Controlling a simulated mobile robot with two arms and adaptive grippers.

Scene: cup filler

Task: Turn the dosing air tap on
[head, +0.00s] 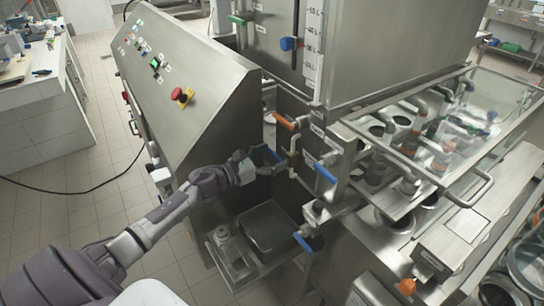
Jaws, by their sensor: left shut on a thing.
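My left arm comes in from the lower left, and my left gripper (272,164) is at the small taps on the front of the steel filler. It is shut on a blue tap handle (268,152), which is partly hidden by the fingers. A brass fitting (292,156) sits just right of the gripper. An orange tap handle (285,122) is above it, and another blue handle (325,172) is to the right. The labels are too small to read, so I cannot tell which one is the dosing air tap. My right gripper is out of view.
A sloped control panel (160,65) with a red stop button (183,97) stands left of the taps. A steel tray (270,228) is below the gripper. A lower blue handle (302,242) is right of it. The tiled floor at left is mostly clear, with a black cable.

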